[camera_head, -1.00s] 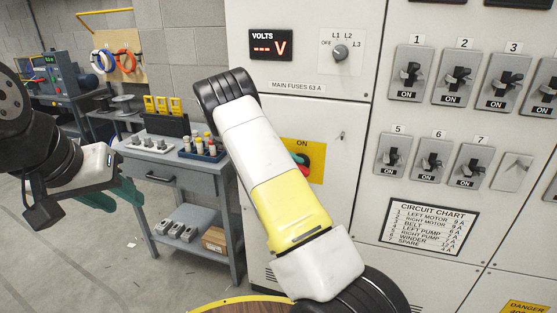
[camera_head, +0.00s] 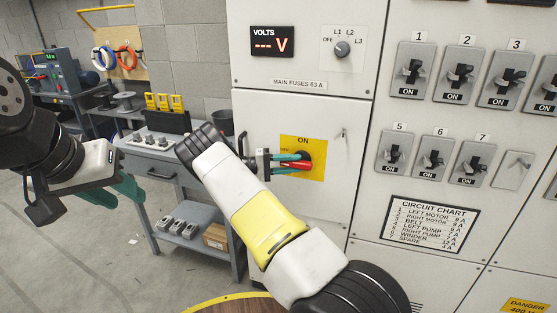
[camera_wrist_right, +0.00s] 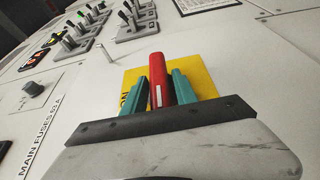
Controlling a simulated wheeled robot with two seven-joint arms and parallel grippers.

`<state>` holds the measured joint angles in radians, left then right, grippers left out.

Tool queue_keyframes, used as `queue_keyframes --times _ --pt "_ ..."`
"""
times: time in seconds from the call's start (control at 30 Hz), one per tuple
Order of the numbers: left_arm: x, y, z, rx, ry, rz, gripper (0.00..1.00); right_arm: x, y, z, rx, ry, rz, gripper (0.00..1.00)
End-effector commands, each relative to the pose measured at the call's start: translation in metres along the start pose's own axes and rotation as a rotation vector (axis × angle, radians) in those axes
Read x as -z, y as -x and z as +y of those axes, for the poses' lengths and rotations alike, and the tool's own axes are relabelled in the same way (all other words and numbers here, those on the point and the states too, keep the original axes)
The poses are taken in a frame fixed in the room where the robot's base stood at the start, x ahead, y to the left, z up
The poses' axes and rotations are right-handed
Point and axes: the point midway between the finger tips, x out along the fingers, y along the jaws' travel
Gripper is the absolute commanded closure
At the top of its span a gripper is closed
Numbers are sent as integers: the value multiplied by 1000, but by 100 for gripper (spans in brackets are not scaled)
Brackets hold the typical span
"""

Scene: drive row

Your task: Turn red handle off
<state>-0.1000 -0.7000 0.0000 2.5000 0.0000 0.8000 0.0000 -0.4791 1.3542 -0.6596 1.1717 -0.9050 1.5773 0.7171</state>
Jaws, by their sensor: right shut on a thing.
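The red handle (camera_head: 292,166) sits on a yellow plate (camera_head: 317,150) marked ON, on the grey cabinet. In the head view it lies nearly level, pointing left. My right gripper (camera_head: 291,163) comes from the left, its teal fingers shut on the handle, one on each side. In the right wrist view the red handle (camera_wrist_right: 159,78) stands between the teal fingers (camera_wrist_right: 159,88), and its near end is hidden by the gripper body. My left gripper (camera_head: 117,193) is away at the left, open and empty, its teal fingers pointing down and right.
Breaker switches (camera_head: 434,158) and a circuit chart (camera_head: 431,222) are to the right of the handle. A rotary knob (camera_head: 342,49) and volt display (camera_head: 272,41) are above it. A grey workbench (camera_head: 156,176) stands behind my right arm. Open floor lies at the lower left.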

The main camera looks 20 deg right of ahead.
Motion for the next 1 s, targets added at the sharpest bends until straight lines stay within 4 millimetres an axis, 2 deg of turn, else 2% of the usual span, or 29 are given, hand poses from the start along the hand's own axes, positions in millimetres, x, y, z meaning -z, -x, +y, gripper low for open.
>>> queue_keyframes --times 0.37,0.4,0.43,0.77,0.87,1.0 --pt "0 0 0 0 0 0 64 0 0 0 -3 3 0 100" --pt "0 0 0 0 0 0 64 0 0 0 -3 3 0 60" --pt "0 0 0 0 0 0 64 0 0 0 -3 3 0 55" --pt "0 0 0 0 0 0 64 0 1 0 -3 2 0 55" --pt "0 0 0 0 0 0 64 0 9 -1 -2 1 2 55" --pt "0 0 0 0 0 0 64 1 32 -1 -3 1 4 55"
